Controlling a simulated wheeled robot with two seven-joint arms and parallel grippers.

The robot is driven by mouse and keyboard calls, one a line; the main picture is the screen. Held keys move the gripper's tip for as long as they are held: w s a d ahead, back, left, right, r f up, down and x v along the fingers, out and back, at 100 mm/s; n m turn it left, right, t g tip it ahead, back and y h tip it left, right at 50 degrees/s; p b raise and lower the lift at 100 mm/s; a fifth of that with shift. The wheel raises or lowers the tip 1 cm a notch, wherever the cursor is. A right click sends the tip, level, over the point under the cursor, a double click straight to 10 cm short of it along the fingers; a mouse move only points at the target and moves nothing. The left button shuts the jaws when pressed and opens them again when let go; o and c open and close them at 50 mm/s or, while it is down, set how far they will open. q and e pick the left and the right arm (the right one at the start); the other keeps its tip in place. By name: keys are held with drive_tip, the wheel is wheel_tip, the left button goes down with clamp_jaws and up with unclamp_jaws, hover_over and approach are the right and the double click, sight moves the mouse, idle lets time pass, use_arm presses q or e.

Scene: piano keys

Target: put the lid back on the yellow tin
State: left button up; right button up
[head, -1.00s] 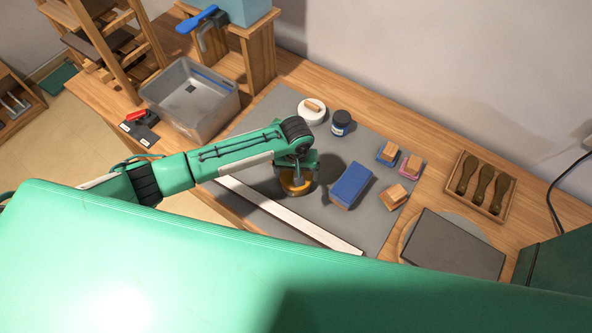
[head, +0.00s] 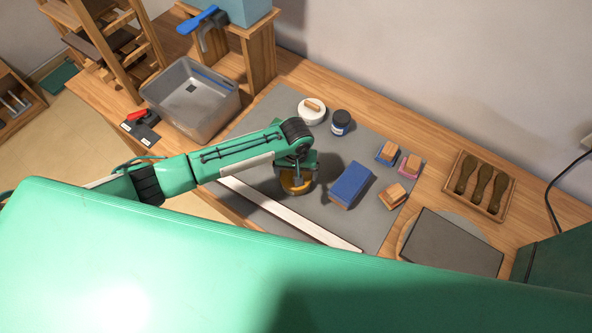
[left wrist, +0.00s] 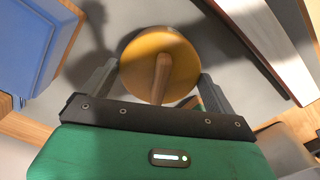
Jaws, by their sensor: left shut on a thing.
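A round yellow lid (left wrist: 182,58) with a wooden bar handle (left wrist: 161,76) fills the middle of the left wrist view. In the head view the yellow rim (head: 288,188) shows below my left gripper (head: 298,177), over the grey mat. In the left wrist view the two fingers of my left gripper (left wrist: 158,76) stand at opposite edges of the lid, shut on it. The tin's body is hidden below the lid and hand, so I cannot tell how the lid sits on it. My right gripper is not in view.
On the grey mat (head: 262,118) are a blue box (head: 350,185), a white tin (head: 311,113), a dark jar (head: 341,122) and wooden-topped stamps (head: 392,197). A long pale ruler (head: 290,215) lies in front. A grey bin (head: 192,100) stands at left.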

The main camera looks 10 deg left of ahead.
use_arm(q)
drive_tip(key=shift+p, duration=0.45)
idle(0.6)
drive_tip(key=o, duration=0.8)
drive_tip(key=shift+c, duration=0.2)
drive_tip(key=shift+r, duration=0.1)
wheel_tip(320, 180, up, 5)
drive_tip(key=p, duration=0.5)
drive_tip(key=shift+p, duration=0.35)
drive_tip(key=shift+r, duration=0.9)
drive_tip(key=shift+c, duration=0.4)
